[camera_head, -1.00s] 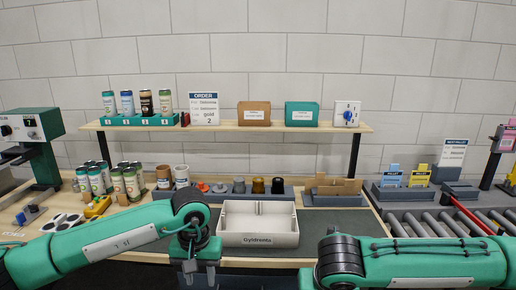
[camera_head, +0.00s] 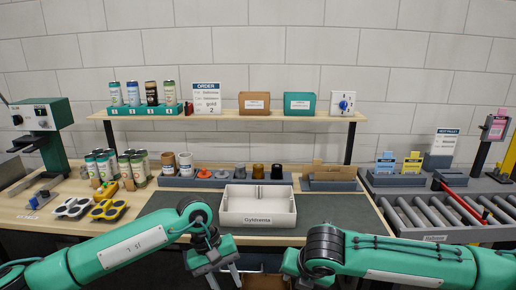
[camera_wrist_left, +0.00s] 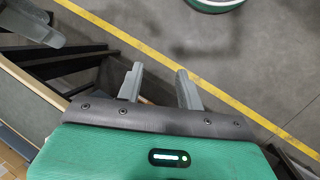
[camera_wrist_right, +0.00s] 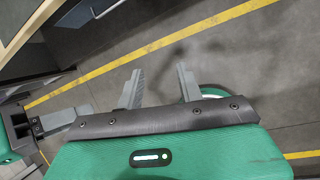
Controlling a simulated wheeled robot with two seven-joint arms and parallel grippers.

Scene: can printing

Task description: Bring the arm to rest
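My left gripper (camera_wrist_left: 159,80) is open in its wrist view, with nothing between its fingers and the floor behind them. In the head view it hangs low, in front of the table's front edge. My right gripper (camera_wrist_right: 158,77) is also open and empty in its wrist view, over the floor. In the head view its arm comes in from the right at the bottom, and its fingers are partly cut off by the lower edge. The white bin labelled Gyldvents (camera_head: 259,206) stands on the table, apart from both grippers.
Several cans (camera_head: 118,168) stand at the left of the table (camera_head: 150,222), beside the can machine (camera_head: 42,130). A shelf (camera_head: 230,116) with more cans and boxes runs above. A roller conveyor (camera_head: 440,215) lies at the right. The dark mat around the bin is mostly clear.

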